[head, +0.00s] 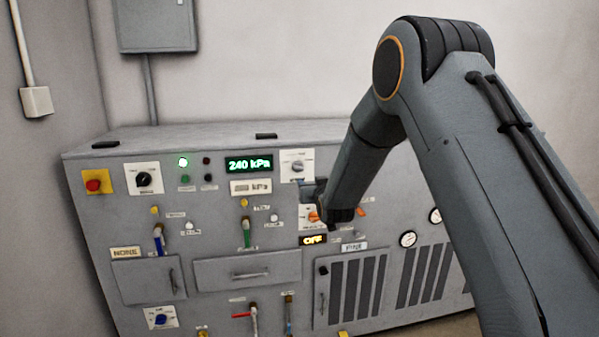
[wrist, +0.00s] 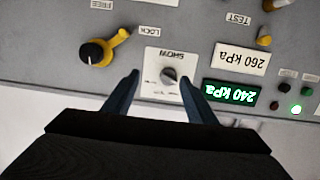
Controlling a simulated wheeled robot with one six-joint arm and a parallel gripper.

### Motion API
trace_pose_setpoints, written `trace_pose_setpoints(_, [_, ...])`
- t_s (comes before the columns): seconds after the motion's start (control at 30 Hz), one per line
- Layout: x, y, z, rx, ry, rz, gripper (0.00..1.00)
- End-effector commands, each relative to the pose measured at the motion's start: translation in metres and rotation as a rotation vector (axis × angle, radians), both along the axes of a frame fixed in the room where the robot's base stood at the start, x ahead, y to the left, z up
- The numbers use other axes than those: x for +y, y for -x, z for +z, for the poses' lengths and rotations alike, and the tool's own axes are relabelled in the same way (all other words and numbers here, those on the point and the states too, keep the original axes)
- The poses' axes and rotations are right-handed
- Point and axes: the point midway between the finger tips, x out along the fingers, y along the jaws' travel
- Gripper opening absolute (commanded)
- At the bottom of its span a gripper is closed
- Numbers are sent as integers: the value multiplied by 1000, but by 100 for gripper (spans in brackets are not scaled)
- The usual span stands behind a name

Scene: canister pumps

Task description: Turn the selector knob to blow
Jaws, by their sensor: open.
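Several knobs are on the grey machine front (head: 220,220); I cannot read which one is the selector. A small grey knob on a white plate (head: 297,166) sits right of the green 240 kPa display. In the wrist view, which is upside down, this knob (wrist: 170,75) lies between my open fingertips, with no contact visible. A black knob (head: 143,179) is at the left, a blue knob (head: 161,320) low left. My gripper (wrist: 160,76) is open and empty; in the head view my arm mostly hides it.
A yellow lever (wrist: 106,47) marked FREE and LOCK is beside the grey knob in the wrist view. An orange knob (head: 313,215) is above an OFF display. A red stop button (head: 94,182) is far left. Lower down are valves, a drawer and vents.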

Motion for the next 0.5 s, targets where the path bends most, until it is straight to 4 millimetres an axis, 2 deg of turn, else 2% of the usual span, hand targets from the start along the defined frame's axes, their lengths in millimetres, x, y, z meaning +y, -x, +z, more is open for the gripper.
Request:
trace_pose_setpoints(0.03, [11,-8,2,-45,-12,10,52])
trace_pose_setpoints(0.13, [25,-16,10,-110,-30,21,52])
trace_pose_setpoints(0.37, [34,-33,14,-141,-38,25,52])
trace_pose_setpoints(0.5, [39,-53,15,-141,-38,25,52])
